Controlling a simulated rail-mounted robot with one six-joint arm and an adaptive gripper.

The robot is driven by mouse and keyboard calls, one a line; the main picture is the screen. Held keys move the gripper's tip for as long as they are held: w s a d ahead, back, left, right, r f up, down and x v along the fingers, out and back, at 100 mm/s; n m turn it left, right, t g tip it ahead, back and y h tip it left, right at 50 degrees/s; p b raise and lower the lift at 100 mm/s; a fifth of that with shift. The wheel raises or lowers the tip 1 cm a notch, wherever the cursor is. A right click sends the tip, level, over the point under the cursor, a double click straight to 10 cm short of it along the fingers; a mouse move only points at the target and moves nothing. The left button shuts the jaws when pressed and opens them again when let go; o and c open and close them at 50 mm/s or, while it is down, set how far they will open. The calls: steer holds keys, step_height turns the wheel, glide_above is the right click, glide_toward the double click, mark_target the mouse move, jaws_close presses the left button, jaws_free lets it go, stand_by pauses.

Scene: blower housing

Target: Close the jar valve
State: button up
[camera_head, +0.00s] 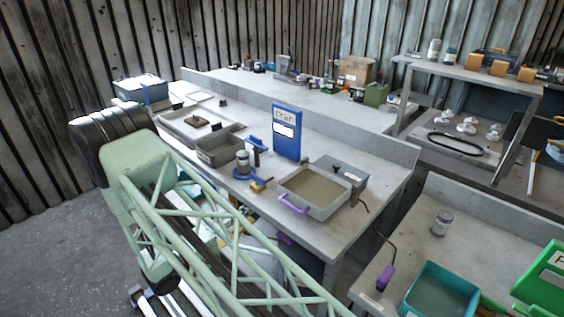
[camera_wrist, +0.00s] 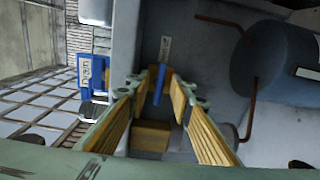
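In the head view, a small clear jar (camera_head: 243,163) stands on a blue base on the middle bench, with a brass-coloured fitting (camera_head: 262,185) beside it. I cannot tell clearly which part is the jar valve. In the wrist view, my gripper (camera_wrist: 164,78) has its two ribbed, tan-padded fingers spread apart. A narrow blue handle-like bar (camera_wrist: 159,87) shows between or just beyond the fingertips; I cannot tell whether they touch it.
A blue "Drain" sign (camera_head: 287,132) stands behind the jar. A grey tray with a purple handle (camera_head: 317,190) is to its right and a grey bin (camera_head: 220,147) to its left. In the wrist view, a large blue-grey cylinder (camera_wrist: 275,62) with brown pipes lies right of my gripper.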

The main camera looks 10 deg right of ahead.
steer(key=shift+r+n+p, duration=0.1)
steer(key=shift+n+p, duration=0.25)
steer(key=shift+n, duration=0.05)
